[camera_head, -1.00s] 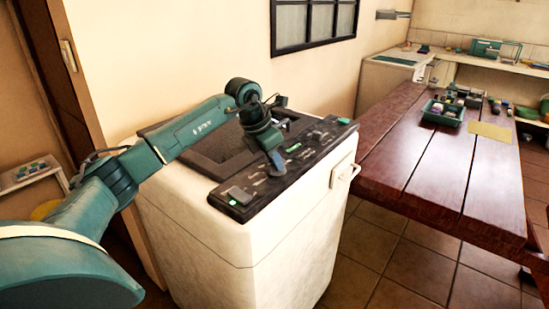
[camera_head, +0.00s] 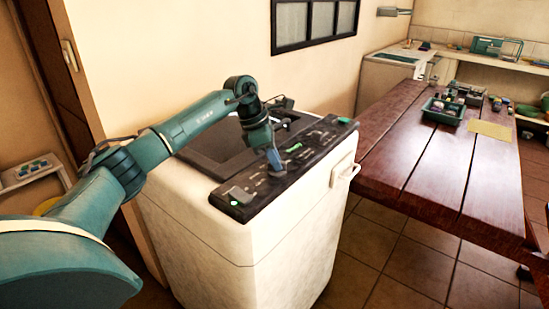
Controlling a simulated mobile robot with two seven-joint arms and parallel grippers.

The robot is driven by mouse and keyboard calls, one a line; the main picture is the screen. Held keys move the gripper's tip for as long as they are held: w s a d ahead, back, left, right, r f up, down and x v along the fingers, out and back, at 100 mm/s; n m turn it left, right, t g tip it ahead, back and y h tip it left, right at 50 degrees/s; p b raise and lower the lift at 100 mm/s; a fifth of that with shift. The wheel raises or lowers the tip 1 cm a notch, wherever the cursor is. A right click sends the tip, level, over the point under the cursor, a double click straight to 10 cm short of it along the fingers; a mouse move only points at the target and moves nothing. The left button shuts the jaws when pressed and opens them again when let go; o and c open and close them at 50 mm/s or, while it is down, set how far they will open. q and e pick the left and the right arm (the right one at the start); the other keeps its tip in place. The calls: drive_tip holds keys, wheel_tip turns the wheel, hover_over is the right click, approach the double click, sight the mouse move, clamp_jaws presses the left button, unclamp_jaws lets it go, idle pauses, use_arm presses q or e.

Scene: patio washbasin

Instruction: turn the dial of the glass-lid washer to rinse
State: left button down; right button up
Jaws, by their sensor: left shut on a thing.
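The washer (camera_head: 225,235) is a white cabinet with a dark glass lid (camera_head: 215,150) and a black control panel (camera_head: 305,158) along its front top edge. The panel carries pale markings, a grey block near its left end and small green parts. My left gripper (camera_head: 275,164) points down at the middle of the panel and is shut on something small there. The dial itself is hidden by the gripper, so I cannot read its setting. My right gripper is out of view.
A red-brown plank table (camera_head: 430,170) stands close to the washer's right side, with a green tray (camera_head: 444,112) of small items and a yellow sheet (camera_head: 490,130) on it. A white handle (camera_head: 346,172) sticks out from the washer's side. Tiled floor shows between them.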

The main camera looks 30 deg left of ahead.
use_arm(q)
drive_tip(key=shift+r, duration=0.1)
drive_tip(key=c, duration=1.4)
unclamp_jaws()
drive_tip(key=shift+c, duration=0.2)
drive_tip(key=b+v, duration=0.1)
drive_tip(key=v, duration=1.2)
drive_tip(key=shift+d, duration=0.1)
